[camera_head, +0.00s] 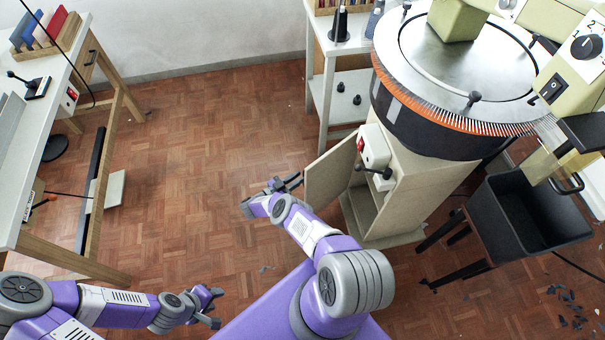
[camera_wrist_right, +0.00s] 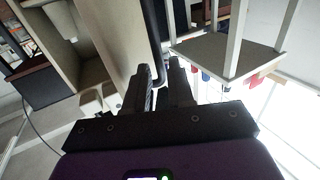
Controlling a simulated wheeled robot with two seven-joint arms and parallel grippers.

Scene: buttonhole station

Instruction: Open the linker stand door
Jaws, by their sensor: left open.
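The linker stand (camera_head: 425,185) is a beige cabinet under the round dial machine. Its door (camera_head: 332,170) is partly open, swung out to the left, and shows a shelf inside. The door's flat face also shows in the right wrist view (camera_wrist_right: 112,38). My right gripper (camera_head: 287,184) is at the door's outer face. My left gripper (camera_head: 214,306) is open and empty over the floor at the lower left, away from the stand.
A black bin (camera_head: 528,215) on a dark frame stands right of the linker stand. A white side table (camera_head: 323,95) is behind the door. A wooden workbench (camera_head: 40,130) lines the left. Dark scraps (camera_head: 568,308) litter the lower right floor. The middle floor is clear.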

